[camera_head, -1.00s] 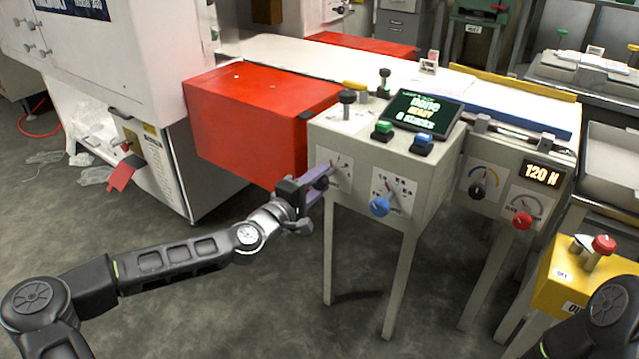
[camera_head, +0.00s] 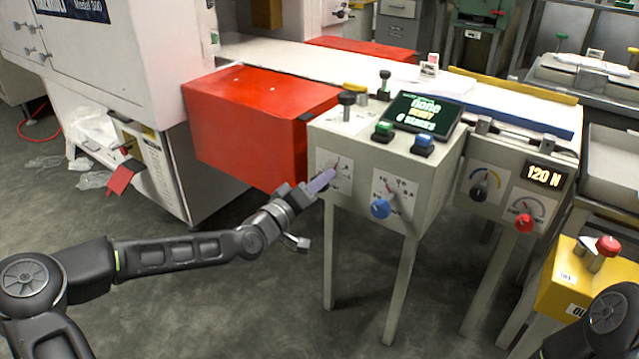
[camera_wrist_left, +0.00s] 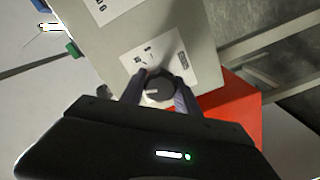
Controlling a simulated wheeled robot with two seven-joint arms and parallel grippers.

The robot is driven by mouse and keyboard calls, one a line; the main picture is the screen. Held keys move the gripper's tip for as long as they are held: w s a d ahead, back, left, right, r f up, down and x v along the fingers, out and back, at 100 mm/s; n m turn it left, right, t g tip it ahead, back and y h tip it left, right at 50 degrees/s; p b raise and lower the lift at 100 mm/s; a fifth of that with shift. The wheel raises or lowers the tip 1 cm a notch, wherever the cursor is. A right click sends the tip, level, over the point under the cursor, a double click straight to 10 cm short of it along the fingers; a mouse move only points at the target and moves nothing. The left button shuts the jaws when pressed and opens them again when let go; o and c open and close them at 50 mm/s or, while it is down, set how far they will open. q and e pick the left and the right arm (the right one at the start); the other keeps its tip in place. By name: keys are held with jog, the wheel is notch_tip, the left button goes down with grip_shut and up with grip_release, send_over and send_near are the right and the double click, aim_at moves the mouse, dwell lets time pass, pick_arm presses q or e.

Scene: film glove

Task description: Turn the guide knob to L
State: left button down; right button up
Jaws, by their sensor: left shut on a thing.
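A dark round knob (camera_wrist_left: 159,90) sits on a white dial plate on the front of the grey control box (camera_head: 380,148). The same dial plate (camera_head: 345,160) shows in the head view at the box's left side. My left gripper (camera_head: 328,174) is shut on this knob, with its purple fingers on either side of it in the left wrist view (camera_wrist_left: 158,92). A pale pointer mark shows on the knob's face. In the head view the fingers hide most of the knob, and the plate's letters are too small to read. My right gripper is not in view.
A blue knob (camera_head: 380,208) on a second dial is just right of my left gripper. A red box (camera_head: 250,120) stands close behind on the left. A screen (camera_head: 423,111), a green button (camera_head: 383,130) and a blue button (camera_head: 423,143) are on top. Open floor lies below.

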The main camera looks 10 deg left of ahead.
pick_arm(q)
jog(key=shift+f, duration=0.1)
jog(key=c, duration=0.9)
grip_release()
jog(key=shift+s+a, duration=0.3)
jog(key=shift+s, duration=0.2)
jog(key=p+v, duration=0.2)
jog(key=v, duration=0.4)
jog(key=shift+s, duration=0.3)
